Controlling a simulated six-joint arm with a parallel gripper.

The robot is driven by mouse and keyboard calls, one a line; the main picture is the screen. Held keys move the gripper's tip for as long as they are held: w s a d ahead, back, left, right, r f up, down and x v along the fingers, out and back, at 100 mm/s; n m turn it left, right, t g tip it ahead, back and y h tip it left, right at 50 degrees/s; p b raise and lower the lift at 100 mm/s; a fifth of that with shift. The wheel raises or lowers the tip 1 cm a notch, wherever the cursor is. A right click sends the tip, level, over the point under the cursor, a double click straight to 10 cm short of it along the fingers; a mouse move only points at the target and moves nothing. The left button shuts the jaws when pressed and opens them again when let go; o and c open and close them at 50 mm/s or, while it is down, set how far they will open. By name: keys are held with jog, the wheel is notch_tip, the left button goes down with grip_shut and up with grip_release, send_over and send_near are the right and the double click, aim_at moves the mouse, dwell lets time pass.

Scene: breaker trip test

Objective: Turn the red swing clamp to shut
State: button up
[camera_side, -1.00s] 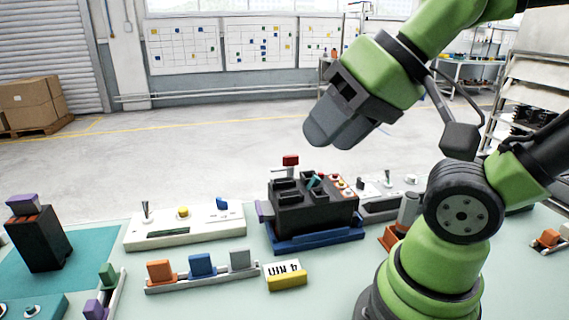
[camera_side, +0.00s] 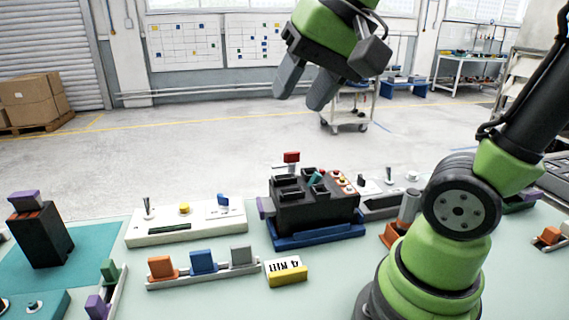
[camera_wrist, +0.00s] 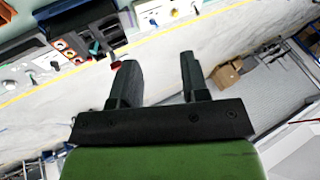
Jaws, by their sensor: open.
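The red swing clamp (camera_side: 291,157) stands up at the back left of a black breaker block (camera_side: 316,211), which sits in a blue base (camera_side: 318,238). In the wrist view the red clamp (camera_wrist: 116,65) shows small beside the left finger, at the edge of the black block (camera_wrist: 86,22). My gripper (camera_side: 300,100) is open and empty, high above and behind the block in the side view, well apart from the clamp. Both fingers (camera_wrist: 158,72) show in the wrist view with a wide gap between them. The clamp's lower part is hidden behind the block.
A white panel (camera_side: 187,229) with a lever and a yellow button lies left of the block. A rail (camera_side: 205,277) with orange, blue and grey pieces and a yellow-edged label block (camera_side: 287,278) lie in front. A black block with a purple top (camera_side: 38,232) stands far left.

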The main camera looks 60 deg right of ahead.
jog(key=w+d+m+g, duration=0.2)
jog(key=w+d+m, duration=0.2)
jog(key=w+d, duration=0.15)
jog(key=m+g+h, duration=0.1)
jog(key=m+g, duration=0.3)
jog(key=m, duration=1.1)
send_over(292, 152)
notch_tip(292, 152, down, 13)
jog(key=shift+f, duration=0.1)
notch_tip(292, 152, down, 9)
jog(key=shift+a+f, duration=0.1)
grip_shut()
